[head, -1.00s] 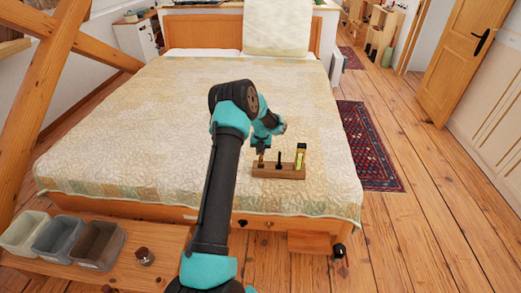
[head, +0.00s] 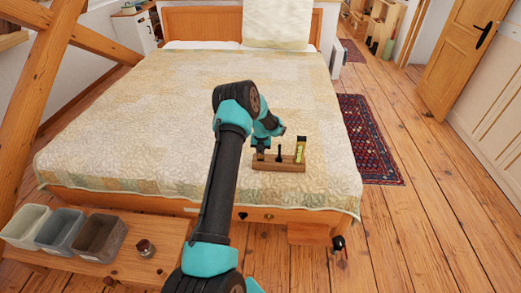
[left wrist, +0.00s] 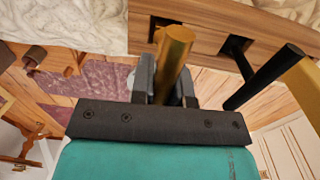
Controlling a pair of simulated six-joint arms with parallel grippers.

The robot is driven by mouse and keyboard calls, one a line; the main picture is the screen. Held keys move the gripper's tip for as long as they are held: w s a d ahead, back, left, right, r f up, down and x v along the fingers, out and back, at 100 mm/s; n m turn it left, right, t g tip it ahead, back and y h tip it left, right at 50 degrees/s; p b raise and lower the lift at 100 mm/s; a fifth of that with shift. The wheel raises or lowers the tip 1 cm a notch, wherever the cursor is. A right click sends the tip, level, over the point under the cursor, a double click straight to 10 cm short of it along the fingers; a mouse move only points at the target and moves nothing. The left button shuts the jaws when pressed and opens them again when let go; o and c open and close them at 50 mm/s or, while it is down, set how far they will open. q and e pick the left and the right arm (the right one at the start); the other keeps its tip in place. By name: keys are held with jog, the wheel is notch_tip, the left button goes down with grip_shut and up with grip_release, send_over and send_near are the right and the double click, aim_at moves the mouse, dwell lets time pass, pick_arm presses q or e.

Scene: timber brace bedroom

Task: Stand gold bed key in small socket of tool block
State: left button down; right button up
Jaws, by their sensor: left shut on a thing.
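The wooden tool block (head: 290,168) lies on the near part of the bed; part of it shows in the left wrist view (left wrist: 205,40). My left gripper (head: 261,154) points down over the block's left end. In the left wrist view its fingers (left wrist: 167,92) are shut on the gold bed key (left wrist: 173,52), a round gold rod. The key's lower end is hidden, so I cannot tell whether it sits in a socket. A black tool (head: 279,156) stands upright mid-block, and a yellow piece (head: 300,150) stands at the right end. My right gripper is not in view.
The quilted bed (head: 130,130) is otherwise clear around the block. Several open bins, including a white one (head: 25,224), and a small round jar (head: 145,249) stand on a wooden bench at lower left. A dark red rug (head: 370,140) lies right of the bed.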

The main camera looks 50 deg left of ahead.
pick_arm(q)
jog(key=shift+f, duration=0.85)
jog(key=c, duration=1)
grip_release()
jog(key=shift+r, duration=0.1)
jog(key=r, duration=1.7)
jog(key=shift+w+d+r, duration=0.1)
jog(key=shift+w+d, duration=0.05)
jog(key=shift+d, duration=0.1)
